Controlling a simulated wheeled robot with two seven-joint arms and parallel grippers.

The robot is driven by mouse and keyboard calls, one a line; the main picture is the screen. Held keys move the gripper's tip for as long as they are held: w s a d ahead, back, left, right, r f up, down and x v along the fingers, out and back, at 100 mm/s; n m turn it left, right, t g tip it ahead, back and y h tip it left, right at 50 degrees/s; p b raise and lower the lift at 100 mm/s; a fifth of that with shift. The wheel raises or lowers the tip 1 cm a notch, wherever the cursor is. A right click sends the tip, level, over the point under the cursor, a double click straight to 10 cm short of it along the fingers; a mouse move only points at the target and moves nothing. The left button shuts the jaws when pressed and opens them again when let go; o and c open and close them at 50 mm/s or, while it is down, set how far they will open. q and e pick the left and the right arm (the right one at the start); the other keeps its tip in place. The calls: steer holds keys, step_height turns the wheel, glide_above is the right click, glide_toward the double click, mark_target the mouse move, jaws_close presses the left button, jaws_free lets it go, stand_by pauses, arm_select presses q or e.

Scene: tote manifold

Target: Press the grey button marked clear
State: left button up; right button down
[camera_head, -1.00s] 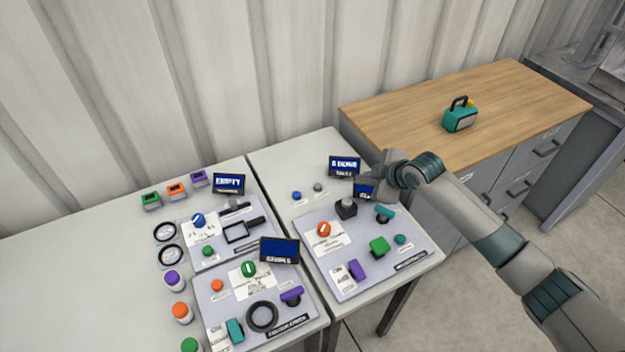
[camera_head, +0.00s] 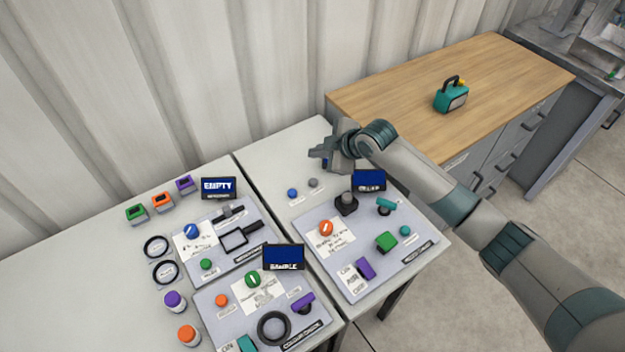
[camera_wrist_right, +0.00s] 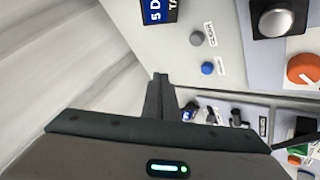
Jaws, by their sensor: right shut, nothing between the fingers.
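The small round grey button (camera_head: 313,182) sits at the back of the right-hand table, beside a blue button (camera_head: 292,193). In the right wrist view the grey button (camera_wrist_right: 197,39) stands next to a label that seems to read "CLEAR", and the blue button (camera_wrist_right: 207,68) is beside it. My right gripper (camera_head: 318,157) is shut and empty, just behind and above the grey button in the head view. Its fingertips (camera_wrist_right: 160,80) show apart from both buttons in the right wrist view. My left gripper is in neither view.
A small display (camera_wrist_right: 160,10) stands close to the buttons; my right gripper hides it in the head view. The corrugated wall (camera_head: 240,80) rises behind.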

steer(key=b, duration=0.6)
glide_above(317, 185)
steer(key=shift+a+f, duration=0.1)
steer(key=shift+f, duration=3.35)
steer(key=shift+f+b, duration=0.5)
steer(key=shift+f, duration=0.45)
steer(key=shift+f, duration=0.15)
steer(key=shift+f, duration=0.3)
steer(key=shift+s+f+b, duration=0.1)
steer(key=shift+f+b, duration=0.3)
steer(key=shift+f, duration=0.1)
steer(key=shift+r, duration=0.15)
steer(key=shift+r+p, duration=0.8)
steer(key=shift+p, duration=0.05)
steer(key=shift+r, duration=0.1)
